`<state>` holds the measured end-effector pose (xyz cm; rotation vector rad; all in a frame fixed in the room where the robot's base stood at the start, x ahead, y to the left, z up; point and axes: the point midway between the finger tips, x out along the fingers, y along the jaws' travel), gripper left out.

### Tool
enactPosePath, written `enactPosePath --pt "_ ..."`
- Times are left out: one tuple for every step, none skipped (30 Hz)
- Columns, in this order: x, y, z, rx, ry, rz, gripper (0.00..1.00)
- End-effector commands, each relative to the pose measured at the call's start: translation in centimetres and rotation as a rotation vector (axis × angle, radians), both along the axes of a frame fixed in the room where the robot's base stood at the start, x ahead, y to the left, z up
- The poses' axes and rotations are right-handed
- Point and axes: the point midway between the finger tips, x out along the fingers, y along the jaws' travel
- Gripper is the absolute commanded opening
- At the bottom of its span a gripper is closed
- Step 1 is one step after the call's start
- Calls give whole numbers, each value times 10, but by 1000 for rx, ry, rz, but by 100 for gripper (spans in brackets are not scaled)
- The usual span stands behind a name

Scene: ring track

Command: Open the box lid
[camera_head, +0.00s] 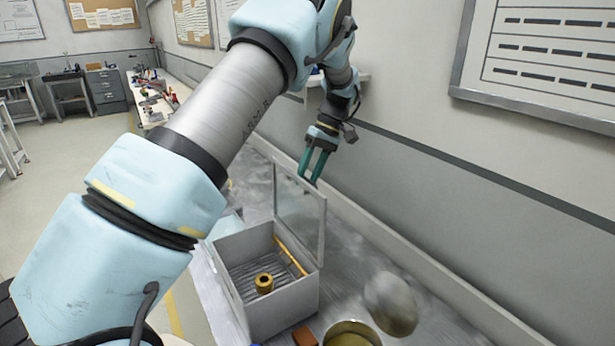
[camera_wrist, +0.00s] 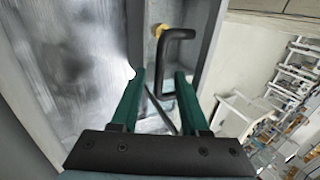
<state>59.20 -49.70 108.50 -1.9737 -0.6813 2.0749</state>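The grey box (camera_head: 290,308) stands on the bench in the head view. Its framed, see-through lid (camera_head: 298,215) is raised, standing roughly upright on the box's right side. A brass-coloured ring-like part (camera_head: 264,284) sits inside on the ribbed floor. My gripper (camera_head: 311,180) is at the lid's upper edge, with its green fingers pointing down. In the wrist view the fingers (camera_wrist: 160,75) are apart. A dark bent handle (camera_wrist: 180,34) with a yellow end shows ahead, its lower part in line with the gap between them. I cannot tell whether they touch it.
A round metal object (camera_head: 391,303) and a round yellowish container (camera_head: 351,334) are right of the box. A brown block (camera_head: 305,336) lies in front. The wall (camera_head: 430,190) runs close behind the bench. My arm crosses the view above the box.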

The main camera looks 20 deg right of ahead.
Motion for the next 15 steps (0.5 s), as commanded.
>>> enactPosePath --pt "0 0 0 0 -1 0 45" --pt "0 0 1 -1 -2 0 45" --pt "1 0 1 -1 -2 0 45" --pt "1 0 1 -1 -2 0 45" --pt "1 0 1 -1 -2 0 45" --pt "1 0 1 -2 -3 0 45" --pt "1 -1 2 -2 -3 0 45" --pt "1 -1 3 -1 -3 0 45" --pt "2 -3 5 -1 -3 0 45" --pt "2 -4 7 -2 -5 -1 45" --pt "3 -6 10 -4 -6 -1 45" --pt "3 -9 15 -4 -6 -1 45" --pt "4 -11 19 -5 -6 -1 45" --pt "4 -14 24 -5 -6 -1 45" --pt "5 -18 31 -5 -7 -2 45"
